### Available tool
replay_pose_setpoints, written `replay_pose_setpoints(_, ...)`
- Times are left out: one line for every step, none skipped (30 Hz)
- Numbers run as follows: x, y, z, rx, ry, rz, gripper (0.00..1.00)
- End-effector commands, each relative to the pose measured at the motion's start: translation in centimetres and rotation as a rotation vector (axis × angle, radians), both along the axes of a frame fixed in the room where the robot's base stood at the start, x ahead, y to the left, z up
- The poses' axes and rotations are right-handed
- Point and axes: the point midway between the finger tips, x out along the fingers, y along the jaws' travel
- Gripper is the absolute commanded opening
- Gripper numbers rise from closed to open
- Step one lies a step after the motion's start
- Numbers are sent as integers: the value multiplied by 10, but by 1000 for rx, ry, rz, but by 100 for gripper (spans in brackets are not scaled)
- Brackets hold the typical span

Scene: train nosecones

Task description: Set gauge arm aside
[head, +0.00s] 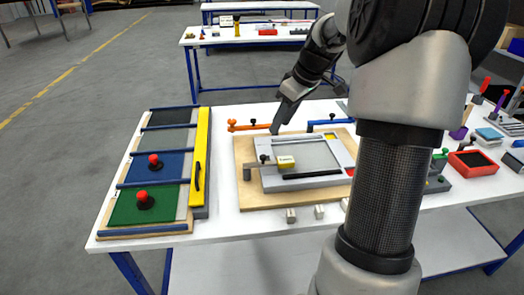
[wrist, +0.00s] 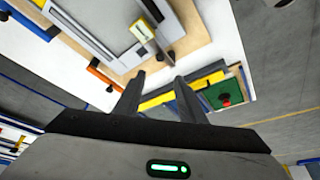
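A grey arm with a black knob (head: 262,158) and a yellow block (head: 286,162) sits on the left part of a grey frame on a wooden board (head: 243,200); it looks like the gauge arm, though its label is too small to read. The yellow block also shows in the wrist view (wrist: 141,31). My gripper (head: 276,129) is above the board's back edge, near the orange arm (head: 250,126). In the wrist view my gripper (wrist: 158,78) has its two fingers apart with nothing between them, clear of the grey arm.
A blue arm (head: 328,123) lies at the back of the board. Left is a panel rack with a yellow bar (head: 201,150), a blue panel and a green panel (head: 128,207) with red knobs. Small blocks (head: 319,211) stand in front. A red box (head: 473,162) and tools are right.

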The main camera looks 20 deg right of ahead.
Motion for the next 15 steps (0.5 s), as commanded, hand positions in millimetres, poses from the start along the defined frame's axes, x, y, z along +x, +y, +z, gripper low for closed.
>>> replay_pose_setpoints(3,3,-12,2,4,2,36)
replay_pose_setpoints(5,4,-18,2,4,2,36)
replay_pose_setpoints(8,6,-27,2,4,2,36)
replay_pose_setpoints(10,7,-33,1,4,2,36)
replay_pose_setpoints(13,8,-39,1,4,2,36)
replay_pose_setpoints(16,10,-47,1,4,2,36)
replay_pose_setpoints(18,11,-53,1,4,1,36)
replay_pose_setpoints(20,12,-59,1,4,1,36)
replay_pose_setpoints(23,14,-67,1,4,0,36)
replay_pose_setpoints(25,15,-73,1,4,0,36)
replay_pose_setpoints(28,17,-79,2,3,0,36)
replay_pose_setpoints(30,19,-87,1,4,0,36)
replay_pose_setpoints(33,19,-93,1,3,0,36)
replay_pose_setpoints(34,20,-98,1,4,0,36)
replay_pose_setpoints(37,21,-105,1,3,0,36)
